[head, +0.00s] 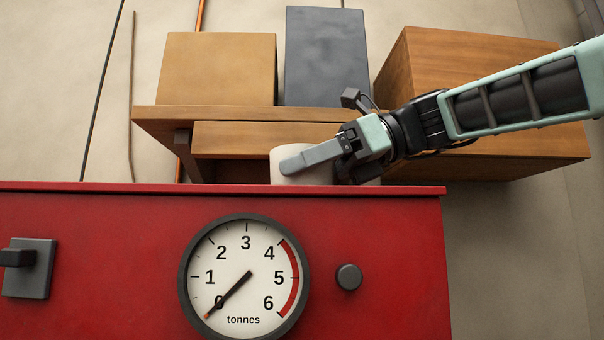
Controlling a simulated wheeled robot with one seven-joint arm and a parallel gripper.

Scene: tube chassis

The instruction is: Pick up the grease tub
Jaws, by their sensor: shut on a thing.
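A pale, whitish round tub (287,157), which looks like the grease tub, stands or is held just behind the top edge of the red cabinet. Its lower part is hidden by that edge, so I cannot tell whether it touches a surface. My gripper (312,162) comes in from the right and is shut on the tub. One grey finger lies across the tub's near side. The other finger is mostly hidden behind it.
The red cabinet (120,260) fills the lower foreground, with a tonnes dial (245,250), a round knob (348,277) and a dark switch (28,268). Behind is a wooden shelf (160,113) bearing a tan box (220,70) and a dark grey box (327,60). A brown wooden box (470,65) is at right.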

